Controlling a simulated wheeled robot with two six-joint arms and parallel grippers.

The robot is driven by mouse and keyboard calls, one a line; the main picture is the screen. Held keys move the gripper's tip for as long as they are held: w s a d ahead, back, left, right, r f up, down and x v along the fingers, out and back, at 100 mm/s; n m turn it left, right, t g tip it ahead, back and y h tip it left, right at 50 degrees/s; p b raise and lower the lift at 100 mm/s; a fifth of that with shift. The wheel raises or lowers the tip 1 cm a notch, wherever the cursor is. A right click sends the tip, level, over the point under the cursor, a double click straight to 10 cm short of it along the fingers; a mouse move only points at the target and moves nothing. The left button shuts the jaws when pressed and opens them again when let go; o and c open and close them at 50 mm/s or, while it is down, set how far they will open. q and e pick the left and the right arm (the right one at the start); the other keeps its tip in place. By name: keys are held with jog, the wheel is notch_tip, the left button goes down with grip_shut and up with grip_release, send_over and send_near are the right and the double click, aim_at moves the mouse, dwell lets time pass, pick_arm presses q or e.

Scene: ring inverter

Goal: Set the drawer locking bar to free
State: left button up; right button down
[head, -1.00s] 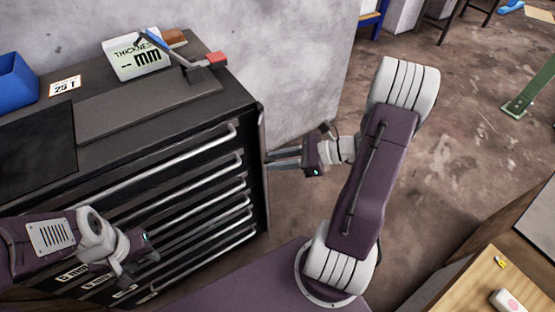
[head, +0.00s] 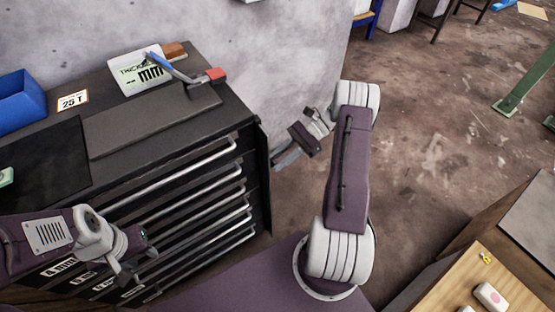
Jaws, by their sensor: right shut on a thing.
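The drawer locking bar (head: 264,185) is a dark upright strip at the right front edge of the black drawer cabinet (head: 190,130). It stands beside the right ends of the drawer handles. My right gripper (head: 277,160) is at the upper part of the bar and shut on it, its fingers slanting down to the left. The exact grip is small and partly hidden. My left gripper (head: 136,268) is in front of the lower drawers with its fingers apart and nothing between them.
On the cabinet top are a blue bin (head: 20,105), a "29 T" card (head: 73,100), a thickness sign (head: 142,72) and a red-ended tool (head: 214,75). A wooden workbench (head: 500,285) is at the lower right.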

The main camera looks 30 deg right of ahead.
jog(key=shift+w+d+f+n+g+h+b, duration=0.15)
jog(key=shift+w+n+g+b, duration=0.1)
jog(key=shift+n+g, duration=0.35)
jog(key=shift+w+d+r+n+g+h+b, duration=0.1)
jog(key=shift+w+n+g+b, duration=0.15)
jog(key=shift+n+g, duration=0.3)
jog(key=shift+w+d+f+n+g+h+b, duration=0.15)
jog(key=shift+n+g+b, duration=0.1)
jog(key=shift+n+g, duration=0.3)
jog(key=shift+a+r, duration=0.1)
jog(key=shift+r, duration=0.1)
jog(key=c, duration=1.2)
grip_release()
jog(key=shift+r, duration=0.1)
